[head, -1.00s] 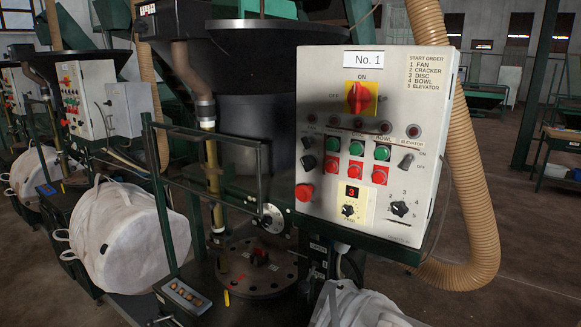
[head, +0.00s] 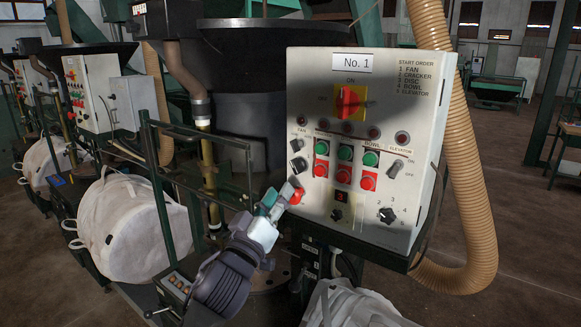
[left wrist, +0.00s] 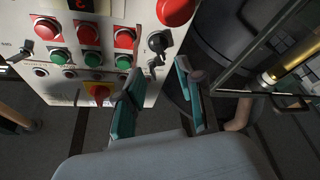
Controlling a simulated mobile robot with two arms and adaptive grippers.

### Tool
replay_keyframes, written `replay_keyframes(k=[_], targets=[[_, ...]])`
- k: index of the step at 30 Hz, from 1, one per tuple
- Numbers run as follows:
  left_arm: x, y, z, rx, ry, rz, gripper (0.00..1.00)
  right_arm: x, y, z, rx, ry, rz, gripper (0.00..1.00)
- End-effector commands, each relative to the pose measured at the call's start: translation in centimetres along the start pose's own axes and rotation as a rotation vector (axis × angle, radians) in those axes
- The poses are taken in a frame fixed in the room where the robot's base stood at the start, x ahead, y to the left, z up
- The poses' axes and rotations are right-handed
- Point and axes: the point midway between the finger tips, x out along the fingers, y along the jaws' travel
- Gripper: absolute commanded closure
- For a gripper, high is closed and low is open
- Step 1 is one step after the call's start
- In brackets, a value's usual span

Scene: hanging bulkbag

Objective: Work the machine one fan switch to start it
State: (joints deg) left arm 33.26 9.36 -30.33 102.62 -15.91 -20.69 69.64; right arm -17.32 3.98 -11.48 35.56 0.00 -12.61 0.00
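The No. 1 control panel (head: 375,225) stands to the right of centre in the head view. The fan switch (head: 298,165), a dark knob under the FAN label, is at the panel's left edge. In the left wrist view, the panel appears upside down and this dark knob (left wrist: 158,42) is beyond my fingers. My left gripper (head: 276,200) is just left of the panel, below the knob and beside the red mushroom button (head: 297,196). Its two fingers (left wrist: 160,98) are apart with nothing between them. The knob's exact setting is unclear. My right gripper is out of view.
The red rotary main handle (head: 348,102) stands vertical under the ON mark. Green and red buttons (head: 344,165) sit right of the fan switch. A dark green metal frame (head: 200,136) stands left of the panel. A tan hose (head: 465,160) curves behind its right side.

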Motion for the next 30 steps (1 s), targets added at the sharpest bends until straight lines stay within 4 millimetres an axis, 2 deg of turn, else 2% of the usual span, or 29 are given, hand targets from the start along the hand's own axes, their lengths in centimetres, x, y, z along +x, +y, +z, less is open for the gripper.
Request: replay_keyframes(k=[1, 3, 10, 15, 23, 24, 30], targets=[[1.4, 0.2, -0.3, 0.001, 0.000, -0.002, 0.62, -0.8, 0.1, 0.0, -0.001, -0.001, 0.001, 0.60], [2.8, 0.2, -0.3, 0.001, 0.000, -0.001, 0.62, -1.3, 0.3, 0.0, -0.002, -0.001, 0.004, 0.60], [6.3, 0.1, -0.1, 0.000, 0.000, -0.001, 0.62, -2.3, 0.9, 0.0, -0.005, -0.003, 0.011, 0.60], [7.3, 0.0, 0.0, 0.000, 0.000, -0.001, 0.62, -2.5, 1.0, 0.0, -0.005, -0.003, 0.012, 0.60], [7.4, -0.1, 0.1, 0.000, 0.000, -0.001, 0.62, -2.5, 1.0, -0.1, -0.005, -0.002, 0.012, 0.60], [7.4, -0.1, 0.1, 0.000, 0.000, -0.001, 0.64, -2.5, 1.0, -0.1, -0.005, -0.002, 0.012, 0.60], [7.4, -0.1, 0.1, 0.000, -0.001, -0.001, 0.97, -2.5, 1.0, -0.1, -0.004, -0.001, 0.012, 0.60]])
